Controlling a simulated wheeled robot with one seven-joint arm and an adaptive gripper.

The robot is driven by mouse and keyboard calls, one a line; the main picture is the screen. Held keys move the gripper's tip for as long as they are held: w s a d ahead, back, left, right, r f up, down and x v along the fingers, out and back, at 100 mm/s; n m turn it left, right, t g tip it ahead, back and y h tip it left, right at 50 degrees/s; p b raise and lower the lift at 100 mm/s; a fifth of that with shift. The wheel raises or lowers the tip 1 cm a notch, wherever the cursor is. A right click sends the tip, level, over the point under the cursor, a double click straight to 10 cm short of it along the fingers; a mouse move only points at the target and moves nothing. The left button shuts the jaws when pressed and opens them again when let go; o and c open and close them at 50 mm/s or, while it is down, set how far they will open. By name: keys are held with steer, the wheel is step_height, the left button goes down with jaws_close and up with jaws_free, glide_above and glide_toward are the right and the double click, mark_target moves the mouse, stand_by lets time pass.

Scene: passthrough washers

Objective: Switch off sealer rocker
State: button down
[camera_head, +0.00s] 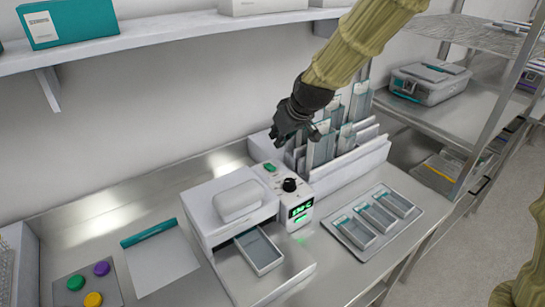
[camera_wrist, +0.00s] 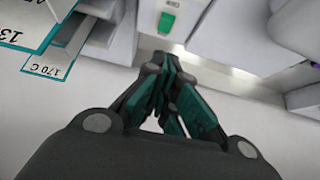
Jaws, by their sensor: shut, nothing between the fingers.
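The sealer (camera_head: 232,205) is a white machine on the metal counter, with a control box at its right side. The green rocker (camera_head: 270,168) sits on top of that box, behind a black knob (camera_head: 290,185). A display (camera_head: 300,210) on the front face is lit green. The green rocker also shows at the top of the wrist view (camera_wrist: 167,23). My gripper (camera_head: 279,142) is shut and empty, above and behind the rocker in the head view. In the wrist view its closed fingertips (camera_wrist: 167,62) are below the rocker, with a visible gap.
A white rack (camera_head: 350,165) with upright pouches stands close to the right of the control box. A tray with small open boxes (camera_head: 385,208) lies in front of it. A shelf (camera_head: 180,40) runs along the wall at upper left. A loading tray (camera_head: 259,250) extends from the sealer.

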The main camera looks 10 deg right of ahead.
steer(key=p, duration=0.2)
glide_above(267, 165)
steer(key=s, duration=0.2)
steer(key=f, duration=0.5)
steer(key=shift+w+d+f, duration=0.15)
steer(key=shift+d+f, duration=0.15)
steer(key=shift+d, duration=0.1)
steer(key=shift+s+d+f+p, duration=0.15)
steer(key=shift+f+p, duration=0.3)
steer(key=shift+f, duration=0.5)
steer(key=shift+s+f+p, duration=0.25)
steer(key=shift+f+p, duration=0.2)
steer(key=shift+f, duration=0.5)
